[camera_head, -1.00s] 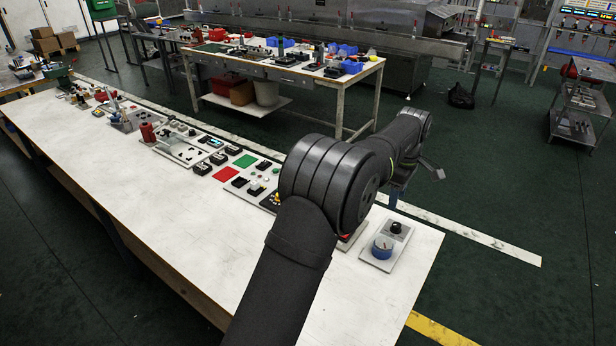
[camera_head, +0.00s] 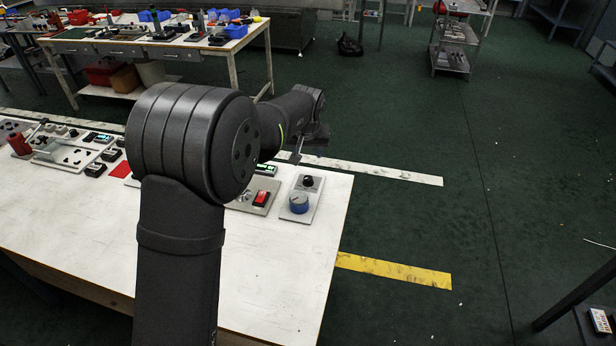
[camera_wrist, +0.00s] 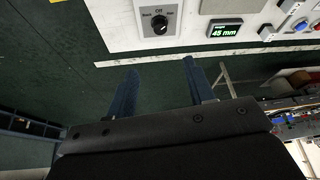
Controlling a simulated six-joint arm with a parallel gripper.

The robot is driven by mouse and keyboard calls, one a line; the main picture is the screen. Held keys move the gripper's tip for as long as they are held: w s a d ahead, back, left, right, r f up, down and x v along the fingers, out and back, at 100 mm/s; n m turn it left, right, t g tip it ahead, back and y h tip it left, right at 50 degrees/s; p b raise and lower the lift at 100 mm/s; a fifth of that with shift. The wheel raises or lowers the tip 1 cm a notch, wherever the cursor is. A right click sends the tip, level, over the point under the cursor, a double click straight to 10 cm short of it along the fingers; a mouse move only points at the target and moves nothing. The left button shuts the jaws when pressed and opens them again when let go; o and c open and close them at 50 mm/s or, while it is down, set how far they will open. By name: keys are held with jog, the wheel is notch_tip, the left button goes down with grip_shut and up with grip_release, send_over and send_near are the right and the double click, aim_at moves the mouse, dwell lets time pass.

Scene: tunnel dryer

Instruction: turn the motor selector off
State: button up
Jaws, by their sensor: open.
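The motor selector appears to be the black knob (camera_wrist: 160,25) on a light grey plate (camera_wrist: 177,12) in the wrist view, with "Off" at the top, a label like "Back" at left and another, perhaps "Run", at right. I cannot tell its pointer direction.
A green display (camera_wrist: 226,31) reading 45 mm is right of the plate in the wrist view. A red rocker switch (camera_head: 262,198) is left of the plate in the head view. The white table's (camera_head: 265,270) front is clear. A second workbench (camera_head: 175,50) stands behind.

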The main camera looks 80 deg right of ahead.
aim_at(309, 178)
jog(key=x, duration=1.7)
jog(key=shift+f, duration=0.1)
jog(key=shift+c, duration=0.4)
jog(key=c, duration=0.9)
jog(key=shift+n, duration=0.4)
jog(key=n, duration=0.1)
jog(key=n+t, duration=0.1)
jog(key=n, duration=0.1)
jog(key=shift+s+d+n+t+y, duration=0.1)
jog(key=shift+s+n+t+y, duration=0.1)
jog(key=shift+n+t+y, duration=0.1)
jog(key=n, duration=0.2)
jog(key=n+t+y, duration=0.1)
jog(key=n, duration=0.2)
jog(key=shift+s+d+y, duration=0.1)
jog(key=shift+d+y, duration=0.05)
jog(key=shift+y, duration=0.15)
jog(key=shift+n, duration=0.4)
